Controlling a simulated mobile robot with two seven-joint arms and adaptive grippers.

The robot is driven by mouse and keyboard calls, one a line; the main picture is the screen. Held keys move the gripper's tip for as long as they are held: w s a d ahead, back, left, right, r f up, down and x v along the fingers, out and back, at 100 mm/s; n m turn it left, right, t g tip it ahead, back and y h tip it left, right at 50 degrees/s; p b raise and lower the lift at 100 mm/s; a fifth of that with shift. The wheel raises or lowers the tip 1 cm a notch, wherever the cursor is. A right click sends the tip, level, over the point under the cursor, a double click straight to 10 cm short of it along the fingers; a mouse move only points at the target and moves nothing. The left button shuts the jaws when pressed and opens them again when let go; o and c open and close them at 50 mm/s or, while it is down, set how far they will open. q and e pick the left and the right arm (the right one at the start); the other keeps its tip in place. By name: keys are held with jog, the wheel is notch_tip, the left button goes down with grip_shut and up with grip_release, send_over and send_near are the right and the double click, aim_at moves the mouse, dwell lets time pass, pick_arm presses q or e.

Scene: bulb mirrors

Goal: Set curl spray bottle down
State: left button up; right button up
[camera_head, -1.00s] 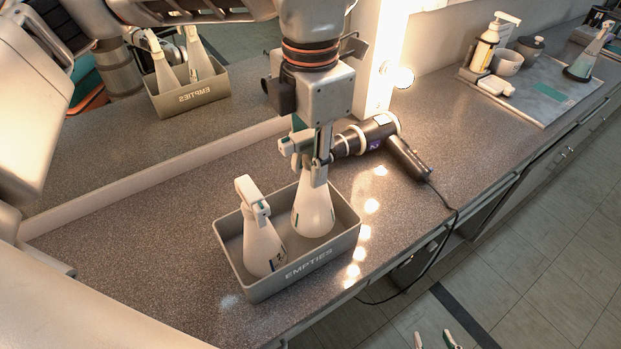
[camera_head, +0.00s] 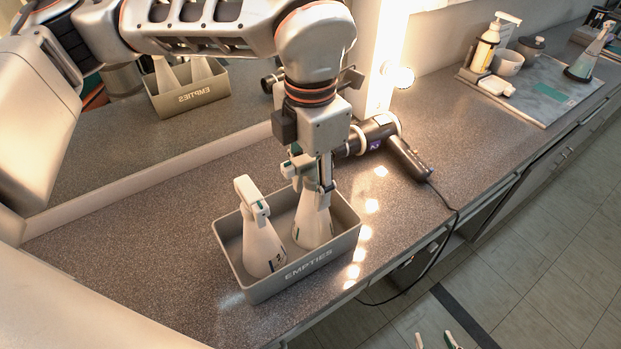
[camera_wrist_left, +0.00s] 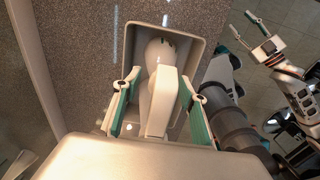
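The curl spray bottle (camera_head: 313,222) is a white cone-shaped bottle with a white-and-teal spray head. It stands about upright inside the right half of the grey EMPTIES bin (camera_head: 318,268). My left gripper (camera_head: 322,182) is above the bin, around the bottle's upper part. In the left wrist view its green-padded fingers (camera_wrist_left: 160,98) are spread on both sides of the white spray head (camera_wrist_left: 163,90), with a gap showing. A similar white bottle (camera_head: 262,245) stands in the bin's left half. My right gripper (camera_head: 435,341) shows only its tips, open and empty, at the bottom edge.
A black hair dryer (camera_head: 375,138) lies behind the bin, its cord hanging over the counter's front edge. A mirror stands along the back left.

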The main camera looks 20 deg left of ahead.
pick_arm(q)
notch_tip(320, 180, up, 12)
jog(key=shift+r+p, duration=0.15)
jog(key=shift+p, duration=0.15)
dwell(0.4)
jog(key=shift+d, duration=0.1)
dwell(0.3)
